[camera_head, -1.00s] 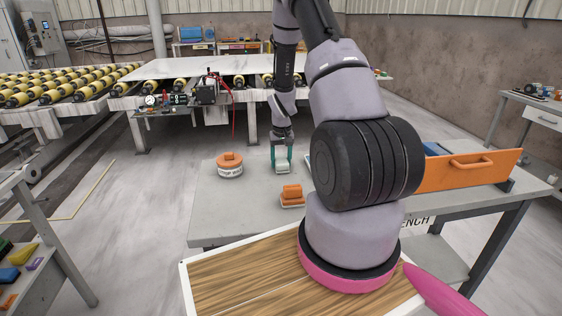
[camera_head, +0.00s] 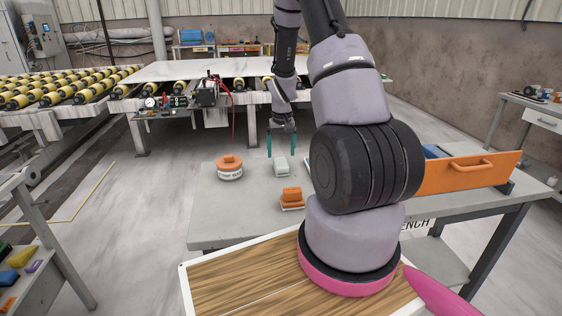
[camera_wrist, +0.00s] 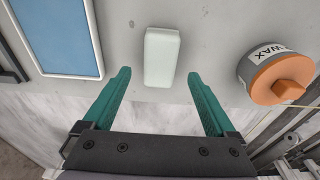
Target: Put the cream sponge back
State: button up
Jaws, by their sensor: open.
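The cream sponge (camera_head: 281,167), a small pale rounded block, lies on the grey bench top (camera_head: 230,205), behind an orange-topped block. My gripper (camera_head: 282,154) is open and empty just above it, its teal fingers spread wider than the sponge. In the wrist view the sponge (camera_wrist: 163,57) lies beyond and between the fingertips of my gripper (camera_wrist: 159,73), with clear gaps on both sides. Nothing is held.
An orange wax tin (camera_head: 230,167) stands left of the sponge; the orange block (camera_head: 292,197) sits in front. A pale-framed blue panel (camera_wrist: 62,35) lies beside the sponge in the wrist view. An orange handled panel (camera_head: 470,168) stands at right.

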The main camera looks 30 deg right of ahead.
notch_tip(320, 180, up, 6)
notch_tip(320, 180, up, 10)
jog(key=f+t, duration=0.1)
send_over(281, 164)
jog(key=s+a, duration=0.2)
jog(key=a, duration=0.1)
jog(key=s+a+r+t+y, duration=0.1)
jog(key=s+a+r, duration=0.15)
jog(key=r, duration=0.35)
jog(key=s+a+r+t, duration=0.1)
jog(key=s+a+r, duration=0.15)
jog(key=r, duration=0.35)
jog(key=s+a+r+t, duration=0.1)
jog(key=s+a+r, duration=0.1)
jog(key=s, duration=0.4)
jog(key=s+a+r+t+y, duration=0.1)
jog(key=s+a+r, duration=0.1)
jog(key=s+r, duration=0.3)
jog(key=s+a+r+m, duration=0.1)
jog(key=s+a+r, duration=0.1)
jog(key=s, duration=0.5)
jog(key=shift+s+a+r+t, duration=0.25)
jog(key=shift+a+r+t, duration=0.15)
jog(key=shift+r, duration=0.25)
